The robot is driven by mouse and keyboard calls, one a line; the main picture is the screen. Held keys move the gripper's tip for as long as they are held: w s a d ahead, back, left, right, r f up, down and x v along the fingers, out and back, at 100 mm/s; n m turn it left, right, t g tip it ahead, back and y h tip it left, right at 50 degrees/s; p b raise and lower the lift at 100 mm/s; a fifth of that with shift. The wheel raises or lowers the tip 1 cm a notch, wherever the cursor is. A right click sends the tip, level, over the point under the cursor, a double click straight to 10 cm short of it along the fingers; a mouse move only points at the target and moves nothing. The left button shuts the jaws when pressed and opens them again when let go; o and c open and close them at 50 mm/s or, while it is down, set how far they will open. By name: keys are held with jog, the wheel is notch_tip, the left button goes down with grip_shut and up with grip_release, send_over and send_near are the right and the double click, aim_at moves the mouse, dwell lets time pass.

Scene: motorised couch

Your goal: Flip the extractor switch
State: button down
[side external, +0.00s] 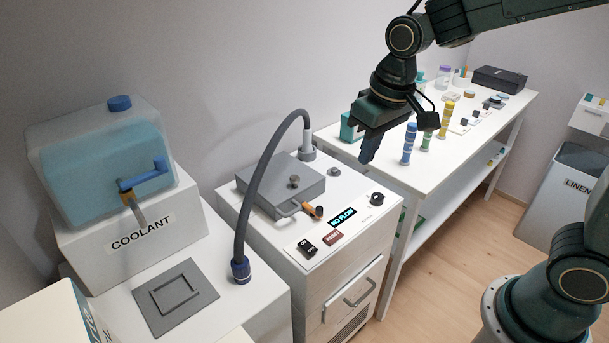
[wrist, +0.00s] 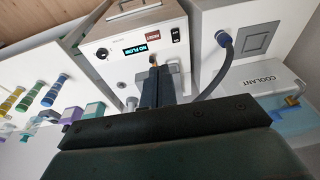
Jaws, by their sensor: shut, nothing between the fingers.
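A white cabinet (side external: 285,228) carries a black rocker switch (side external: 307,247) and a red button (side external: 332,237) on its top panel. They also show in the wrist view as the black switch (wrist: 176,35) and the red button (wrist: 152,38). I cannot read a label naming the extractor switch. A display (side external: 342,217) reads "NO FLOW". A black knob (side external: 376,198) sits to its right. My gripper (side external: 368,158) is shut and empty, in the air above the back right of the cabinet, apart from the switches. Its fingers (wrist: 158,72) point toward the panel in the wrist view.
A grey lidded box (side external: 280,186) with an orange-tipped handle sits on the cabinet. A dark hose (side external: 249,190) arches over it. A coolant tank (side external: 105,150) stands left. A white table (side external: 420,170) with coloured bottles stands right. Air above the front panel is clear.

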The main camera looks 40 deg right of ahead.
jog(key=g, duration=0.2)
send_over(311, 248)
notch_tip(311, 248, down, 11)
jog(key=shift+f, duration=0.8)
jog(key=shift+f, duration=0.1)
notch_tip(311, 248, down, 14)
jog(key=shift+r, duration=0.15)
jog(key=shift+s, duration=0.1)
dwell(0.3)
jog(key=shift+f, duration=0.25)
